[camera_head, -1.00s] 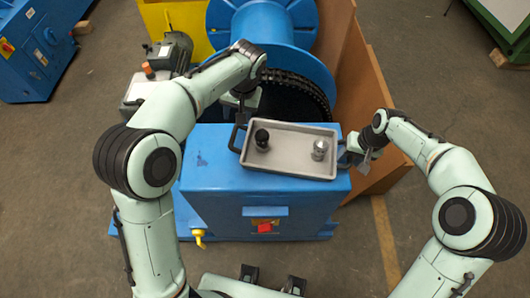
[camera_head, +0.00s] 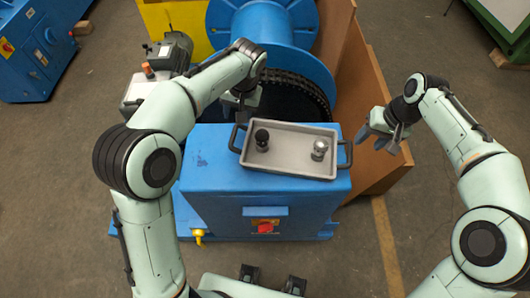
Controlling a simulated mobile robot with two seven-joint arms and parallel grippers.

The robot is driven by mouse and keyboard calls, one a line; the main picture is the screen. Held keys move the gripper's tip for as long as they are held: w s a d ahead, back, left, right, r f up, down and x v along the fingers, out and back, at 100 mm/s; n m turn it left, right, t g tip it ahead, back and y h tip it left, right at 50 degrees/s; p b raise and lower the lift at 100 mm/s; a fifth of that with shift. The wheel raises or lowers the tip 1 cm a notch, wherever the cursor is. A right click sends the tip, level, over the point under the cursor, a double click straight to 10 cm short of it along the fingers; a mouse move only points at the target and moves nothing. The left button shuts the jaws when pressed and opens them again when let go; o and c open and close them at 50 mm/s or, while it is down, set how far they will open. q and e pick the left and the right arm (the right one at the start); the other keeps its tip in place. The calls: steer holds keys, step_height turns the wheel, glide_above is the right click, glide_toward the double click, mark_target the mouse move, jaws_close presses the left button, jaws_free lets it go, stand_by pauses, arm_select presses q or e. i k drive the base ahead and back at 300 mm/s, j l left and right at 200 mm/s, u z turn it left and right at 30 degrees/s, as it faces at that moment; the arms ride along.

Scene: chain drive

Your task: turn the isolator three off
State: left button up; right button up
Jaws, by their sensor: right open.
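A red rotary switch (camera_head: 265,227) sits on the front face of the blue machine housing (camera_head: 230,190), below a small blue ledge. Its number and setting are too small to read. Another red switch on a yellow plate (camera_head: 7,47) shows on the blue machine at the far left. My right gripper (camera_head: 381,138) is open and empty, to the right of the housing and apart from the tray's right handle. My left gripper (camera_head: 240,108) hangs just behind the tray's left end; its fingers are too small to judge.
A grey tray (camera_head: 290,168) with two side handles lies on the housing and holds a black knob (camera_head: 262,138) and a metal knob (camera_head: 319,149). Behind are a chain and a blue drum (camera_head: 270,35). A brown panel (camera_head: 365,90) stands at right. A yellow fitting (camera_head: 199,236) juts out at front left.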

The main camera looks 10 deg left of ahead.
mark_target(264, 227)
steer(key=k, duration=1)
